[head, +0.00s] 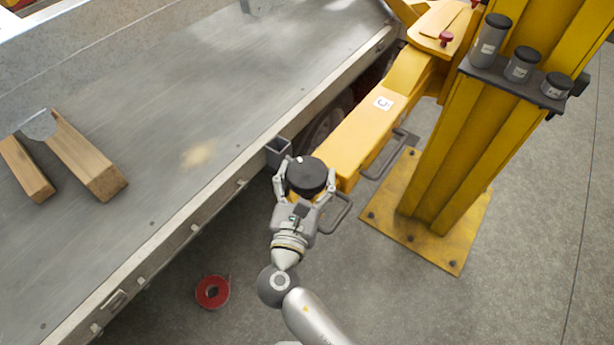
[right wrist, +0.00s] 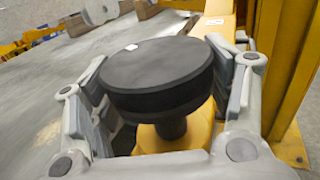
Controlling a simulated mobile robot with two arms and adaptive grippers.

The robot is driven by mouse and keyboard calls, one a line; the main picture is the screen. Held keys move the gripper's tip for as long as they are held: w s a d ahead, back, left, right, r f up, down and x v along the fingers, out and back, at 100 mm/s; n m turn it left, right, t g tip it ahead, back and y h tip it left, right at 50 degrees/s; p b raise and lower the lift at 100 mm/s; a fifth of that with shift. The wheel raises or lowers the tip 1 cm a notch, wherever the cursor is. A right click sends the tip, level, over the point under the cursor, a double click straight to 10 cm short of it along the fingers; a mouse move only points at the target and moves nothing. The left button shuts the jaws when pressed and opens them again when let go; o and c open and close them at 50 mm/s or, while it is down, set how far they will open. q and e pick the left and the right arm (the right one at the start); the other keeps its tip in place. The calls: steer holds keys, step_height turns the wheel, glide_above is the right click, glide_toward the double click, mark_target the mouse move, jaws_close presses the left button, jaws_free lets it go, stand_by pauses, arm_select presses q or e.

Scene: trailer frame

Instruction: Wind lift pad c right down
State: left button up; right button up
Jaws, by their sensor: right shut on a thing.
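Lift pad c (head: 307,172) is a round black disc on a short dark stem at the end of the yellow lift arm (head: 365,130), which carries a white label with a letter C. My right gripper (head: 306,183) is shut on the pad, one finger on each side of its rim. In the right wrist view the pad (right wrist: 160,75) fills the middle between the fingers, and its stem goes down into the yellow arm end. A small white mark shows on the pad's top. My left gripper is not in view.
The grey trailer deck (head: 200,100) lies to the left, with a small square bracket (head: 278,152) on its edge close to my gripper. Wooden blocks (head: 85,155) lie on the deck. A yellow lift post (head: 460,140) stands right. A red tape roll (head: 212,292) is on the floor.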

steer(key=o, duration=1)
steer(key=shift+w+r, duration=0.15)
steer(key=shift+o, duration=0.2)
steer(key=shift+s, duration=0.3)
steer(key=v, duration=1.1)
steer(key=shift+s, duration=0.35)
steer(key=shift+a, duration=0.1)
